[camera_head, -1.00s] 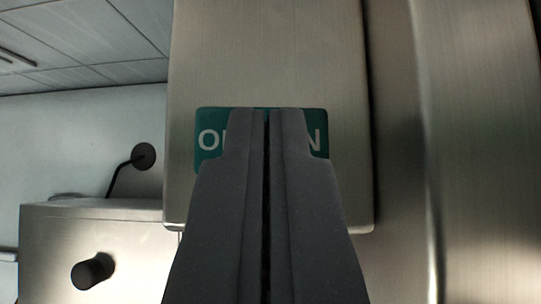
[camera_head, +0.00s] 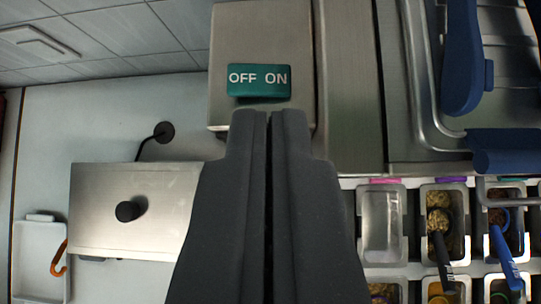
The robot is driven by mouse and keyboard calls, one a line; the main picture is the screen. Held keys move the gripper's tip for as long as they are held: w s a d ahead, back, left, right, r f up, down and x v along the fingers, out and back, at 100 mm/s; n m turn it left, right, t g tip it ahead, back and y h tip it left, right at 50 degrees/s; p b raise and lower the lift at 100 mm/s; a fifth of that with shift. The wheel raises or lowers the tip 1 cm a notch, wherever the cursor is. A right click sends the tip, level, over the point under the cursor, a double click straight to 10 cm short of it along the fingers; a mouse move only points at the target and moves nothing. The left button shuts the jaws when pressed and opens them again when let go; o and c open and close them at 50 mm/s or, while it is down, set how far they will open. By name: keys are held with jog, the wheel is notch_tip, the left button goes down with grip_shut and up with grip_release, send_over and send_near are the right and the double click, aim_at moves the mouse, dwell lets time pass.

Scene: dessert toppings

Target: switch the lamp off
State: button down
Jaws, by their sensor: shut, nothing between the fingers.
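The lamp switch is a green rocker (camera_head: 259,79) with white OFF and ON lettering, set on a steel box (camera_head: 262,30) at the top middle. The OFF word is on the left and ON on the right. My gripper (camera_head: 268,115) is shut and empty. Its fingertips show just below the rocker and overlap the lower edge of the steel box in the picture. I cannot tell whether they touch the box. The lamp itself is not clearly seen.
A steel box with a black knob (camera_head: 131,210) is at the left. Topping bins with scoops (camera_head: 437,215) fill the lower right. A blue-handled thing (camera_head: 462,60) hangs at the upper right. A white tray (camera_head: 40,250) with an orange hook is at the far left.

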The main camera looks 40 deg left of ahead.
jog(key=shift+s, duration=0.1)
dwell(0.3)
jog(key=shift+a+r+p, duration=0.15)
jog(key=shift+a+p, duration=0.15)
jog(key=shift+a, duration=0.35)
jog(key=p, duration=0.2)
send_over(244, 69)
jog(key=s+d, duration=0.1)
jog(key=s, duration=0.2)
notch_tip(244, 69, down, 7)
jog(key=shift+r, duration=0.1)
jog(key=shift+w+a+f+p, duration=0.15)
jog(key=shift+f+p, duration=0.1)
jog(key=shift+f, duration=0.8)
jog(key=shift+a+f+p, duration=0.15)
jog(key=shift+f+p, duration=0.05)
jog(key=shift+f, duration=0.8)
